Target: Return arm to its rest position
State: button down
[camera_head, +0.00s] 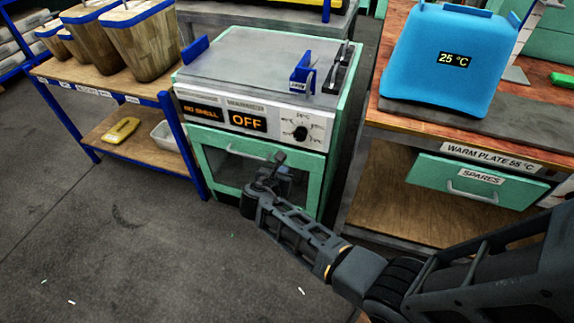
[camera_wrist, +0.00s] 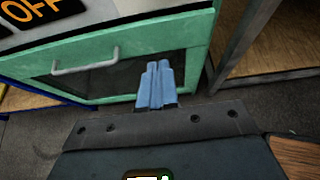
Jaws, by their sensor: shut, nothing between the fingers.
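My arm reaches in from the lower right of the head view. My gripper (camera_head: 277,158) is in front of the green press cabinet (camera_head: 338,165), overlapping its lower door in the picture. In the wrist view, my gripper's two blue fingers (camera_wrist: 157,70) lie side by side, shut, with nothing between them. The cabinet's door handle (camera_wrist: 85,60) is to the left of the fingers and apart from them. I cannot tell how far the fingertips are from the door.
The press displays (camera_head: 248,120) read "NO SHELL" and "OFF". A wooden bench (camera_head: 395,185) with a blue block (camera_head: 450,60) stands at right. A shelf (camera_head: 155,155) with wooden bins (camera_head: 145,40) stands at left.

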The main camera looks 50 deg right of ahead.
jog(key=shift+s+a+r, duration=0.2)
jog(key=shift+a+r, duration=0.1)
jog(key=shift+a, duration=0.25)
jog(key=s+a+f+m+t+y, duration=0.2)
jog(key=s+a+m+y, duration=0.1)
jog(key=s+a, duration=0.4)
jog(key=s+a+f+m+t+y, duration=0.2)
jog(key=s+a+f+m+y, duration=0.1)
jog(key=s+a, duration=0.4)
jog(key=s+a+r+m+t+y, duration=0.25)
jog(key=s+a+r+m, duration=0.35)
jog(key=s, duration=0.4)
jog(key=s+r+m+t+y, duration=0.1)
jog(key=s+r+m, duration=0.2)
jog(key=r, duration=0.5)
jog(key=s+a+r+m+t+y, duration=0.1)
jog(key=s+r+m+t, duration=0.1)
jog(key=r, duration=0.7)
jog(key=s+a+r+m+t+y, duration=0.1)
jog(key=s+r+m, duration=0.3)
jog(key=s+r, duration=0.2)
notch_tip(320, 180, up, 3)
jog(key=shift+a+f+m+t, duration=0.15)
jog(key=shift+f+m+t, duration=0.05)
jog(key=shift+m+t, duration=0.15)
jog(key=c, duration=1.8)
grip_release()
jog(key=shift+c, duration=0.2)
